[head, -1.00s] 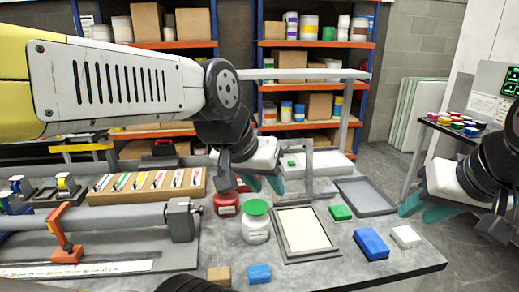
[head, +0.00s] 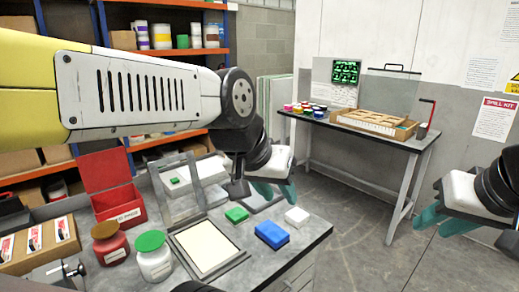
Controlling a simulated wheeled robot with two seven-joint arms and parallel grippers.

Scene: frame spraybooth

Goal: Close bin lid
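A red bin (head: 118,208) with a white label stands on the workbench at the left. Its red lid (head: 104,169) is raised, standing open at the back of the bin. My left gripper (head: 276,192) is to the right of the bin, above the back of the bench, apart from the lid. Its teal fingers look spread and hold nothing visible. My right gripper (head: 442,220) is at the far right over open floor, away from the bench. Its teal fingers look spread and empty.
Red (head: 110,243) and green-lided (head: 153,256) jars stand before the bin. A framed panel (head: 207,247), blue block (head: 272,234) and white block (head: 297,216) lie on the bench. A side table (head: 375,135) carries a wooden tray (head: 377,122). Floor between the tables is clear.

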